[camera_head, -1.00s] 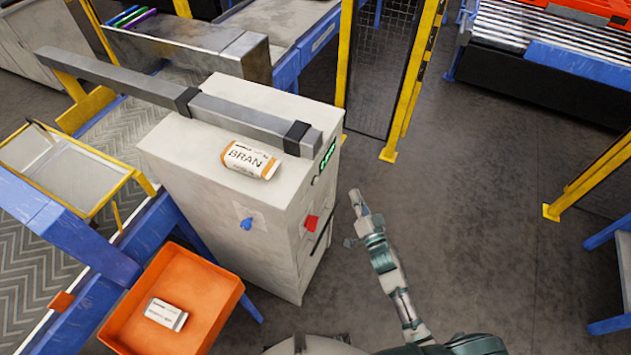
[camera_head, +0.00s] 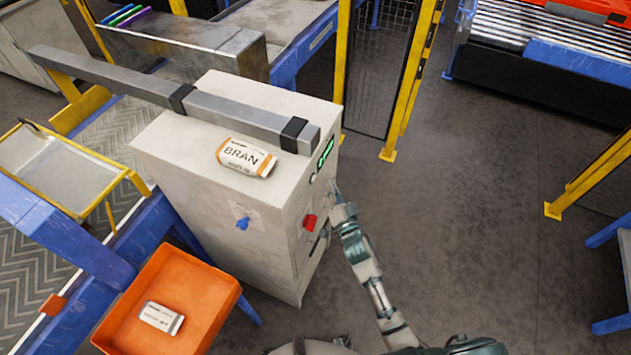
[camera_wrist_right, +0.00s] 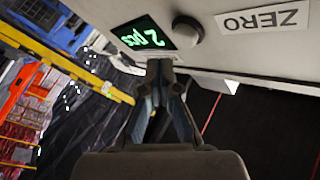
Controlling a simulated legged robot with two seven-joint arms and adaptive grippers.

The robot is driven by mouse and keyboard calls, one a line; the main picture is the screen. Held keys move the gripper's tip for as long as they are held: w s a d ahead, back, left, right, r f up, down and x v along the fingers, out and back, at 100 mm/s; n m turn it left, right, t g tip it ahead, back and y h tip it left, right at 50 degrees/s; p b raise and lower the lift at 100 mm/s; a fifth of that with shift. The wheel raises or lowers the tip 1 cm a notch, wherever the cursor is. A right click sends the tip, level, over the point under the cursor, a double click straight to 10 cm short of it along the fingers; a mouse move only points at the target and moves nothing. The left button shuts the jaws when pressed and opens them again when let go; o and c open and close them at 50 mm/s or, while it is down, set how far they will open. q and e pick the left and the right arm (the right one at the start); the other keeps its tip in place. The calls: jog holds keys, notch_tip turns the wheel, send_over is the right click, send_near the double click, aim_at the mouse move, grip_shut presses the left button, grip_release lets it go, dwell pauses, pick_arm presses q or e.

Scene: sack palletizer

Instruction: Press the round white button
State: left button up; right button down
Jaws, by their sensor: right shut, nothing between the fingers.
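The round white button (camera_wrist_right: 187,31) shows in the right wrist view as a greyish-white knob on the pale machine panel, between the green display and a ZERO label. In the head view the button (camera_head: 313,178) is a tiny spot below the display on the cabinet's right face. My right gripper (camera_head: 333,186) is shut and empty, close to that face. In the right wrist view its fingertips (camera_wrist_right: 160,66) lie just below the button in the picture; I cannot tell whether they touch the panel. My left gripper is not in view.
The cabinet (camera_head: 215,190) carries a BRAN pack (camera_head: 245,157) and a grey beam. A blue knob (camera_head: 243,223) and a red knob (camera_head: 310,222) stick out of it. The green display (camera_wrist_right: 145,36) reads 2 pcs. An orange bin (camera_head: 215,312) stands left. Open floor lies right.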

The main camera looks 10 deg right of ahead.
jog(key=shift+w+a, duration=0.35)
jog(key=shift+a, duration=0.15)
jog(key=shift+a, duration=0.1)
dwell(1.1)
jog(key=shift+w+a+r, duration=0.1)
jog(key=shift+w+a, duration=0.1)
jog(key=shift+a, duration=0.1)
jog(key=shift+w+a, duration=0.3)
jog(key=shift+a, duration=0.1)
dwell(0.8)
jog(key=shift+s+d, duration=0.1)
jog(key=shift+s+d+p, duration=0.45)
jog(key=shift+d, duration=0.2)
